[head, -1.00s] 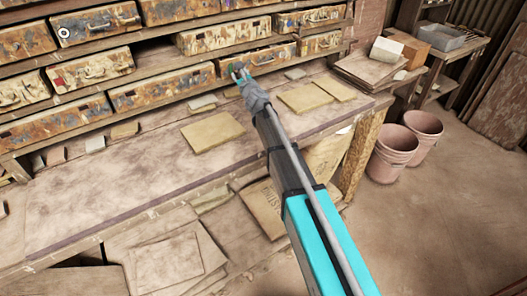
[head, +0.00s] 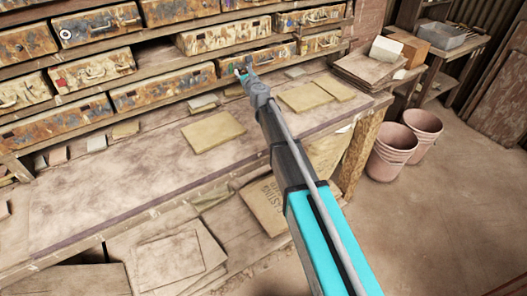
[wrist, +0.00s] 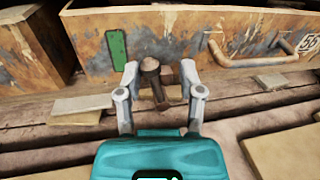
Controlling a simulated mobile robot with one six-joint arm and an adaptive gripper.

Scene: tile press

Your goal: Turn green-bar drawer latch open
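The green-bar drawer is a worn, rust-stained drawer front (wrist: 180,35) across the top of the wrist view, with a green bar (wrist: 117,50) at its left. It also shows in the head view (head: 270,57), in the lower row beyond my gripper. A dark brown latch (wrist: 152,68) stands out in front of the drawer, right of the green bar. My gripper (wrist: 160,74) is open, one finger on each side of the latch, with visible gaps between. In the head view my gripper (head: 243,70) is at this drawer's left part; the latch cannot be made out there.
A metal pull handle (wrist: 255,60) and a "56" label (wrist: 308,42) are right of the latch. Another drawer (wrist: 30,50) is to the left. Flat tiles (head: 213,132) lie on the workbench (head: 100,190) below. Pink buckets (head: 392,155) stand on the floor at right.

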